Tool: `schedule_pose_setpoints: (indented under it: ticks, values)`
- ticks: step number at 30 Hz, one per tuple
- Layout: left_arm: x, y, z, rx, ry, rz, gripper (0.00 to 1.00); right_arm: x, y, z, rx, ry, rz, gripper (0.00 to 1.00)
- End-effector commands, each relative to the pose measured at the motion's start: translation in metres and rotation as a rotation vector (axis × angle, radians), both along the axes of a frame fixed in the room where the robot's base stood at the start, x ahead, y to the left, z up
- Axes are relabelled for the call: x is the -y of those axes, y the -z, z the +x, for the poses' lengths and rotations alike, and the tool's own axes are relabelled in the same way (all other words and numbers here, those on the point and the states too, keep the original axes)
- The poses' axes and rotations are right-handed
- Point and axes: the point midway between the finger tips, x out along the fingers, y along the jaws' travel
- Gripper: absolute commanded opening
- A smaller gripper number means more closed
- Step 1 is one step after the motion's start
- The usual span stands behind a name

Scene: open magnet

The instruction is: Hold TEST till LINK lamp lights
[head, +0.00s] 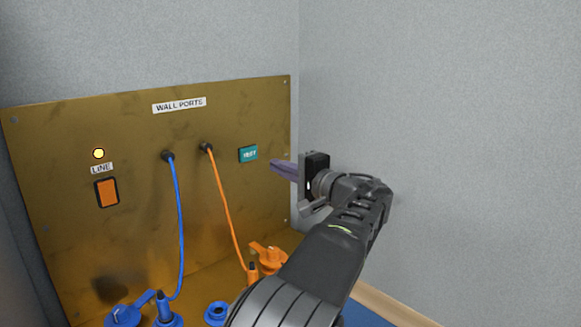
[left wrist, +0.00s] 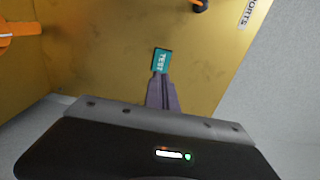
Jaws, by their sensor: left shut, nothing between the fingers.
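The teal TEST button (head: 248,154) sits on the right part of the brass panel; it also shows in the left wrist view (left wrist: 161,61). My left gripper (head: 273,166) is shut and empty, its purple-grey fingertips just right of the button, with a small gap in the head view. In the left wrist view the fingertips (left wrist: 160,79) meet the button's lower edge in the picture; contact cannot be told. A round lamp (head: 98,153) glows yellow at the panel's left, above a small label that looks like LINE or LINK. My right gripper is not in view.
Below that label is an orange rocker switch (head: 107,193). A blue cable (head: 179,225) and an orange cable (head: 224,196) hang from wall ports to blue (head: 165,312) and orange (head: 268,258) fittings below. A grey wall (head: 450,120) stands close on the right.

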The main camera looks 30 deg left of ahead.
Motion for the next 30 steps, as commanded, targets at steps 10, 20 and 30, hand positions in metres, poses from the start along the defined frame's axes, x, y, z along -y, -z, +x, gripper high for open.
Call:
schedule_pose_setpoints:
  ticks: [10,20,30]
  values:
    - [-0.064,-0.003,0.018,-0.002,-0.002,0.001,0.00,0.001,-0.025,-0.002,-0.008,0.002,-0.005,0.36]
    - [-0.080,0.000,0.024,0.000,0.002,0.000,0.00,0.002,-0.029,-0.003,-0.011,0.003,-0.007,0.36]
    - [-0.091,0.003,0.027,0.002,-0.001,-0.002,0.00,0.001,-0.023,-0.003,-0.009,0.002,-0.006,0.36]
